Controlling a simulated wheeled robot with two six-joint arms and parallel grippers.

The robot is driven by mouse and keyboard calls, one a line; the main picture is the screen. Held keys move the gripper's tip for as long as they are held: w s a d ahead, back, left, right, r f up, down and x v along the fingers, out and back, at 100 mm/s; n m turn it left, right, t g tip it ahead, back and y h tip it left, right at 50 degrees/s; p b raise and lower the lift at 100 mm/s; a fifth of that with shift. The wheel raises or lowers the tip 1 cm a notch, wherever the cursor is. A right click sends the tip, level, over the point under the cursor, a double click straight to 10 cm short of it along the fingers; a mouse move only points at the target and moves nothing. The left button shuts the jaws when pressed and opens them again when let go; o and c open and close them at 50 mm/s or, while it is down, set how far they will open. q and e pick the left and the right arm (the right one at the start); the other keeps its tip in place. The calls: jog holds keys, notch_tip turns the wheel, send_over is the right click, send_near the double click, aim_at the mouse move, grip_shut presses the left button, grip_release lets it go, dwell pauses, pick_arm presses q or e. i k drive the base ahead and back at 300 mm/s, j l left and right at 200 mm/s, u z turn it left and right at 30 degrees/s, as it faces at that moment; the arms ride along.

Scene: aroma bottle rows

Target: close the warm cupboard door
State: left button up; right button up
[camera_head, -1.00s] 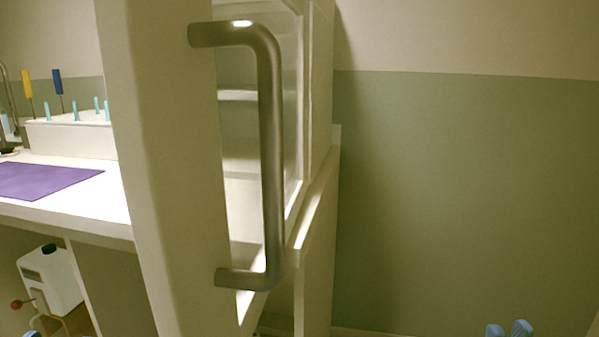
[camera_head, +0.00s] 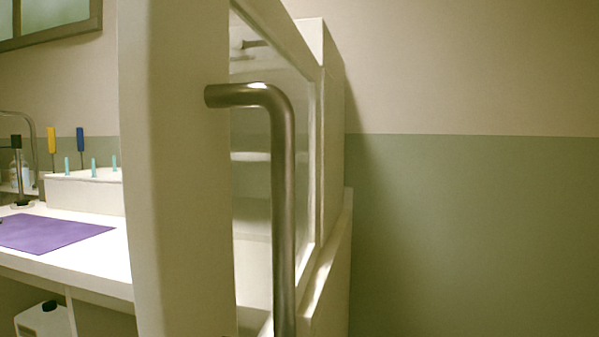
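The cupboard door (camera_head: 180,200) stands open, its pale edge close in front of me left of centre and running the full height of the view. A metal bar handle (camera_head: 284,200) is fixed to the door and sticks out to the right; its lower end is at or below the bottom edge. Behind the handle I see the cupboard's interior with pale shelves (camera_head: 250,157) and its frame (camera_head: 318,160). Neither of my grippers shows in this view.
On the left a white counter (camera_head: 110,265) bears a purple mat (camera_head: 48,234) and a white rack (camera_head: 85,193) with teal pegs. A white container (camera_head: 45,320) is below it. The right side shows only a green and beige wall (camera_head: 470,230).

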aim_at(176, 96)
jog(key=k+j+z, duration=0.35)
jog(key=k, duration=0.15)
jog(key=k+j+z, duration=0.15)
jog(key=k+z, duration=0.2)
jog(key=k, duration=0.15)
jog(key=k+z, duration=0.3)
jog(key=k, duration=0.2)
